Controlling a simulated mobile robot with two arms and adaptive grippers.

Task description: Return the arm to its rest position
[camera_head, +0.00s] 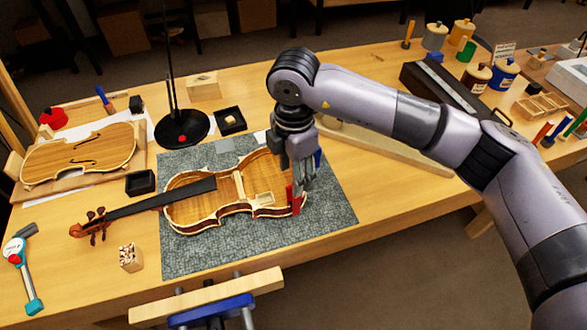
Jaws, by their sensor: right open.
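My right arm reaches in from the right over the bench. My right gripper (306,183) points down above the right end of the open violin body (222,208), with its fingers apart. A red clamp (291,199) stands at the violin's right end, close to the fingers; I cannot tell whether they touch it. A blue piece (318,158) shows just behind the gripper. The violin lies on a grey mat (335,215), its neck pointing left. My left gripper is not in view.
A round black stand base (182,129) with a tall rod is behind the mat. A violin plate (80,152) lies at left. A long black case (452,95), jars and bottles (475,79) fill the back right. A blue-and-wood vise (210,308) juts from the front edge.

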